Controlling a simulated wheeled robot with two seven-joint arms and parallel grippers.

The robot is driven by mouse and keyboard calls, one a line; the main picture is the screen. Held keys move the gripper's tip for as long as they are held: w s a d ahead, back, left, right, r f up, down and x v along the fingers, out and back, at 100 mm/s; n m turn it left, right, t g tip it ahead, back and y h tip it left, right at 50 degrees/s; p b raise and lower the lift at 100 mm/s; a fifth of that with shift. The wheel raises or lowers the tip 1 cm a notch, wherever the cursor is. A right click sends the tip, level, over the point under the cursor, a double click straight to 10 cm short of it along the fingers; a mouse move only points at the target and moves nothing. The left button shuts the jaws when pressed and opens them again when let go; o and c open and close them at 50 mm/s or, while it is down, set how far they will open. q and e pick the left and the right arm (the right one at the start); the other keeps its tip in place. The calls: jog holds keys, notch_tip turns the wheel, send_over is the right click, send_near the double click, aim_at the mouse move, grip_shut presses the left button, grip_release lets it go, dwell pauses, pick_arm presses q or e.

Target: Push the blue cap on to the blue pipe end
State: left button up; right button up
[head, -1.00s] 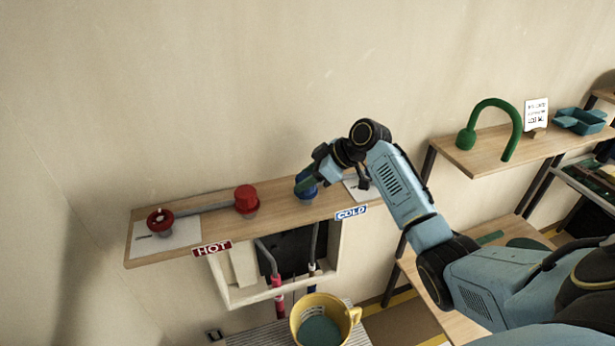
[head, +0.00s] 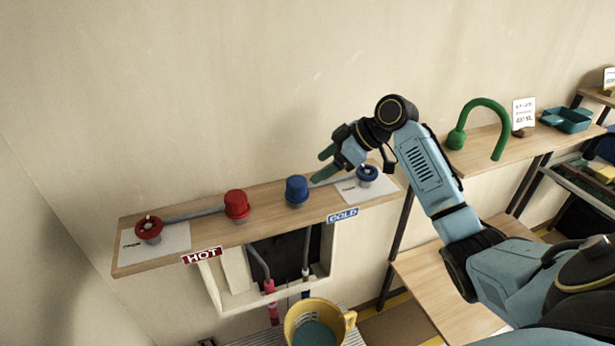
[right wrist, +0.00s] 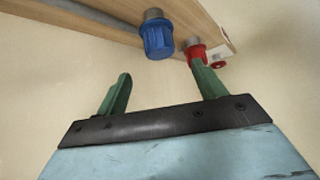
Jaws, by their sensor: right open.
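The blue cap (head: 297,190) stands upright near the middle of the wooden shelf, at the end of the grey pipe on the COLD side. In the right wrist view the blue cap (right wrist: 157,40) sits on a short grey stub (right wrist: 153,13) at the shelf; some of the stub shows. I cannot tell how far the cap is pushed on, and no blue pipe end shows apart from it. My right gripper (head: 322,164) is open and empty, just right of the cap and apart from it. Its green fingers (right wrist: 158,90) show with nothing between them. My left gripper is not in view.
A red cap (head: 236,205) and red valve (head: 149,229) stand left on the shelf (head: 268,201). A blue valve (head: 367,174) is at the right, behind the gripper. A yellow bucket (head: 291,322) stands below. A green curved pipe (head: 485,103) is on another shelf.

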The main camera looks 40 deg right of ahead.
jog(key=shift+v, duration=2.2)
